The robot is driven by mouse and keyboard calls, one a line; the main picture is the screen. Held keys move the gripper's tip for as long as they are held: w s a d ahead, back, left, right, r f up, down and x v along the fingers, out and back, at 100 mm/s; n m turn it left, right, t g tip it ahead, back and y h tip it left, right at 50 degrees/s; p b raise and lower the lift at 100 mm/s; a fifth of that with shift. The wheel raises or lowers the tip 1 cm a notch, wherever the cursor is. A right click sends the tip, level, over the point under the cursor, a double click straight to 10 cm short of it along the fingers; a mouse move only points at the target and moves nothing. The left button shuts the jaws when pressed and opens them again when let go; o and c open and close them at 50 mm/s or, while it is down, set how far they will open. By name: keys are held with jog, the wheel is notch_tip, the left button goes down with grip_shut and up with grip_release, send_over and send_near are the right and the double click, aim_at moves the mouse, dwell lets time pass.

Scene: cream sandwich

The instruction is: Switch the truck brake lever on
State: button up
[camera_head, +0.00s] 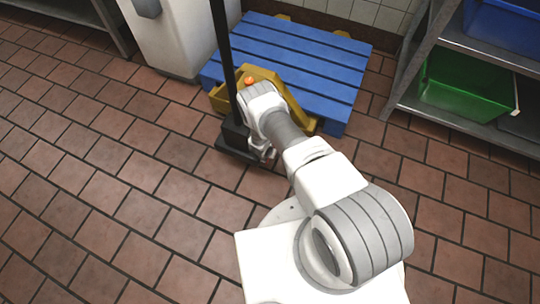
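The yellow pallet truck (259,73) stands at the near edge of the blue pallet (300,57), with a black upright post (222,55) on a dark base in front of it. A small orange knob (249,81) shows on top of the yellow body, just beyond the end of my arm; I cannot tell whether it is the brake lever. My arm reaches forward over the truck and covers part of it. My gripper (264,150) seems to be the grey-white part low beside the post's base. Its fingers cannot be made out, nor whether it touches anything.
A metal shelf rack (455,118) stands at the right, with a green crate (465,88) and a blue crate (505,25). A pale cabinet (180,38) stands behind left of the truck. The tiled floor (90,190) at the left is clear.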

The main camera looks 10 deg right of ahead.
grip_shut()
dwell(1.5)
